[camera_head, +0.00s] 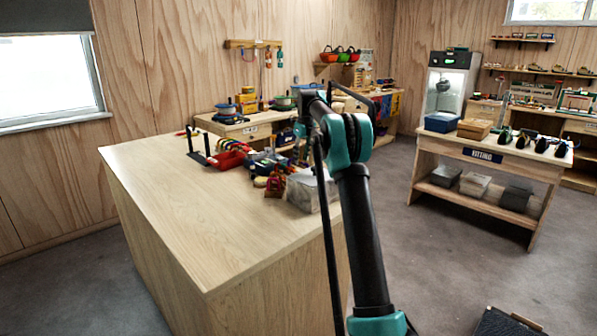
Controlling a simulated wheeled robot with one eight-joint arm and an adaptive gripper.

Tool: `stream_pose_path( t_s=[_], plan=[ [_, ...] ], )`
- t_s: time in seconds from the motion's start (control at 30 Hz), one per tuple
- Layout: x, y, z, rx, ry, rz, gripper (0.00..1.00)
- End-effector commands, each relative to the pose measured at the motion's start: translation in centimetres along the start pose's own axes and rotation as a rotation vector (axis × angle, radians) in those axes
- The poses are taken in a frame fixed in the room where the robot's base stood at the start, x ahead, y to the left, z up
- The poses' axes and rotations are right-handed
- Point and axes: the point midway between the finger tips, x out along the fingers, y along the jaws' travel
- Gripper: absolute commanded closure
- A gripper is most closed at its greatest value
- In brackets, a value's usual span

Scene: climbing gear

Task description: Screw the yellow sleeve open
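I cannot pick out the yellow sleeve at this size. Small climbing gear in several colours (262,164) stands crowded on the far right part of the wooden counter (190,215). A small red and yellow piece (275,184) stands near the front of that group. My arm rises in front of the counter's right end and hides part of the gear behind it. I cannot make out my gripper or its fingertips.
A red tray (229,157) and a black two-post stand (198,147) are at the counter's back. A clear grey bin (308,191) stands by its right edge. The counter's near left is bare. A fitting table (488,160) stands at right, with open floor between.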

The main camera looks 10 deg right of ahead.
Motion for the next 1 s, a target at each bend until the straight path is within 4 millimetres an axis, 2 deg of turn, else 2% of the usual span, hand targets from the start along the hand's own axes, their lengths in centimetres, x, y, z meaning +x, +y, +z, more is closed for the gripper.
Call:
stream_pose_path(
  t_s=[1.0],
  plan=[
    [2.7,0.0,-0.4,0.000,0.000,0.000,0.62]
  ],
)
